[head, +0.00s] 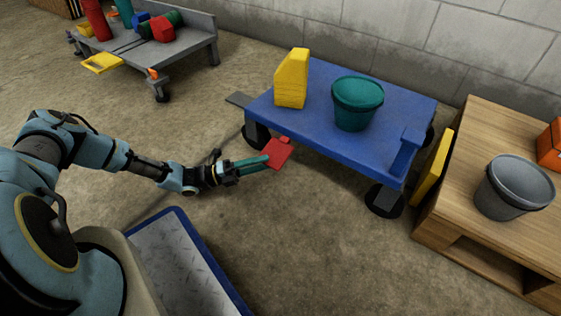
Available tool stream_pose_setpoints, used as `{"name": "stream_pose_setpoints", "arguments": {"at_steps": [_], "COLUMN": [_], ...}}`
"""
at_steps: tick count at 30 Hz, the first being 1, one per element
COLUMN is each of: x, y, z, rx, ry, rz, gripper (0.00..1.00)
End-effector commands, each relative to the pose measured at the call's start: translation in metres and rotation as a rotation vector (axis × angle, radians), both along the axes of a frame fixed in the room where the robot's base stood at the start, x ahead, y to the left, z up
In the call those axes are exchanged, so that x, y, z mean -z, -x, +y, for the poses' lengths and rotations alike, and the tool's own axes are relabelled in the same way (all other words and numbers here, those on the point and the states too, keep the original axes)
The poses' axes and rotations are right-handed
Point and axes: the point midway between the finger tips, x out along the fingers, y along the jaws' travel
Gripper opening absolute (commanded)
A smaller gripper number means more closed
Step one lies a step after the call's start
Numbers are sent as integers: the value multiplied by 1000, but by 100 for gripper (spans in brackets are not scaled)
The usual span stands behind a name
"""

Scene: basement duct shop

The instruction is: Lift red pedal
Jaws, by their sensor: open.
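The red pedal (279,153) is a small flat red plate at the front left of the blue cart (330,140), low beside its near edge. My gripper (262,161) reaches in from the left, with its teal fingers right at the pedal's left side. The jaws are open. From this view I cannot tell whether a finger touches the pedal or lies over or under it. On the cart's deck stand a yellow block (291,80) with a slanted top and a teal bucket (357,104).
A grey cart (195,47) with several coloured items and its own yellow pedal (102,63) stands at the back left. A wooden bench (470,190) with a grey bucket (513,188) is at the right. A yellow panel (433,168) stands between bench and blue cart.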

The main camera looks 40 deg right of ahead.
Motion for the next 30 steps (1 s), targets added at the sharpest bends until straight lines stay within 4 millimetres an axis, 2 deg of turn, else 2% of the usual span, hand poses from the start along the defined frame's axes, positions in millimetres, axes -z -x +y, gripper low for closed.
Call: {"name": "stream_pose_setpoints", "arguments": {"at_steps": [3,9,14,22,30], "x": [-2,-9,-12,-13,-13], "y": [13,26,31,31,31], "z": [-19,-41,-49,-50,-50], "rx": [3,2,1,0,0], "ry": [1,0,0,0,0], "rz": [0,-1,-2,-2,-2], "gripper": [45,45,45,45,16]}}
